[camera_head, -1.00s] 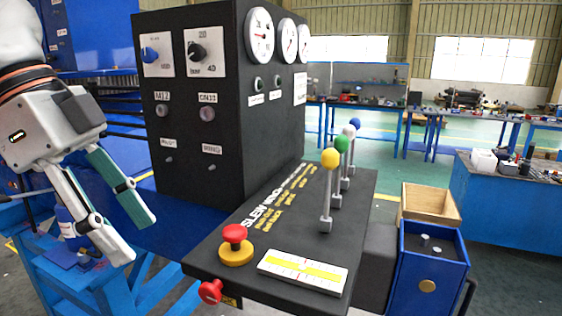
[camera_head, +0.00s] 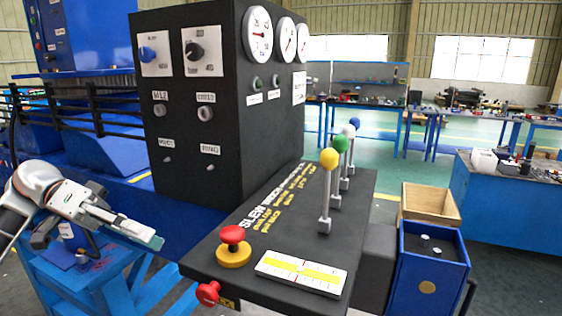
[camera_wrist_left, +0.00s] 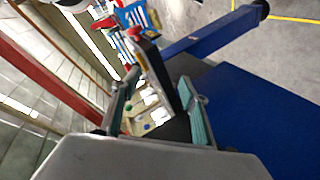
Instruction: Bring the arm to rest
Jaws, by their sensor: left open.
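My left gripper (camera_head: 148,238) is at the lower left of the head view, left of the black control console (camera_head: 215,130) and apart from it. It points right, with its fingers seen nearly edge-on. In the left wrist view its two green-padded fingers (camera_wrist_left: 158,105) stand apart with nothing held between them. The console's desk carries levers with a yellow knob (camera_head: 329,159), a green knob (camera_head: 340,144), and white and blue knobs behind. A red mushroom button (camera_head: 232,235) on a yellow base sits at the desk's front. My right gripper is not in view.
A blue stand (camera_head: 95,290) is below my left arm. A second red button (camera_head: 208,292) juts from the desk's front edge. A blue box (camera_head: 430,270) and a wooden tray (camera_head: 430,203) stand right of the console. Workbenches line the back.

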